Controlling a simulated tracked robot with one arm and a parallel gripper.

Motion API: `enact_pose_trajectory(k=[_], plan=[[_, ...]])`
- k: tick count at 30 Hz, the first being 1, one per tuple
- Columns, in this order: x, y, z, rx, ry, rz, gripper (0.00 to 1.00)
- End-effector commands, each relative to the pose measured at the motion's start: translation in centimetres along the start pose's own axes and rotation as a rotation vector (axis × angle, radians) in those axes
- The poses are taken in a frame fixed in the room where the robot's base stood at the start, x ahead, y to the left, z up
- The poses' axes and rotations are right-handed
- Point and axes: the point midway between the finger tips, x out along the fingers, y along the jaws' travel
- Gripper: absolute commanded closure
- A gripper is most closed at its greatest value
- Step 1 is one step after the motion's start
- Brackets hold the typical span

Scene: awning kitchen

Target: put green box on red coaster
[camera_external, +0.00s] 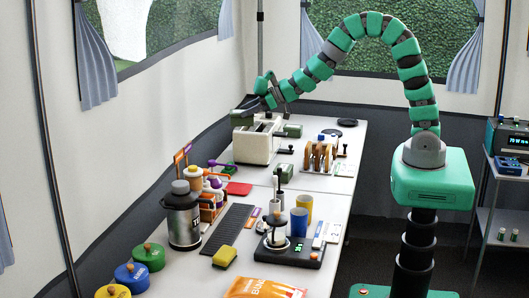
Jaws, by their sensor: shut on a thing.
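The red coaster (238,188) lies flat on the table, left of the middle, and looks bare. My gripper (251,103) reaches down at the far left end of the table, behind and above the coaster. It is shut on what looks like a green box (242,118), just behind the cream toaster-like appliance. The fingers partly hide the box's top, and the appliance hides part of its lower side. I cannot tell whether the box touches the table or the appliance.
The cream appliance (257,144) stands between my gripper and the coaster. Another dark green piece (293,130) is at its right. A wooden rack (319,156) stands further right. A bottle caddy (208,205) and purple-handled tool (220,163) crowd the coaster's left side.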

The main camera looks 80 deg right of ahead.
Motion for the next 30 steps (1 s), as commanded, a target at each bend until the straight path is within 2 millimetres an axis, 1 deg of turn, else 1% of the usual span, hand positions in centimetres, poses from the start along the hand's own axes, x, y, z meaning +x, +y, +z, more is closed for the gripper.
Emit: enact_pose_trajectory(k=[5, 7, 9, 12, 20, 24, 30], plan=[[0.0, 0.1, 1.9, 0.041, -0.005, 0.083, 0.69], [-0.1, 0.2, 3.0, 0.057, -0.003, 0.116, 0.69], [-0.3, 0.2, 4.7, 0.071, -0.002, 0.146, 0.69], [-0.6, 0.2, 6.1, 0.080, 0.002, 0.164, 0.69], [-1.2, -0.6, 9.6, 0.078, 0.003, 0.159, 0.69], [-1.6, -1.4, 11.5, 0.069, 0.002, 0.139, 0.69], [-2.1, -2.6, 13.7, 0.051, 0.006, 0.101, 0.69]])
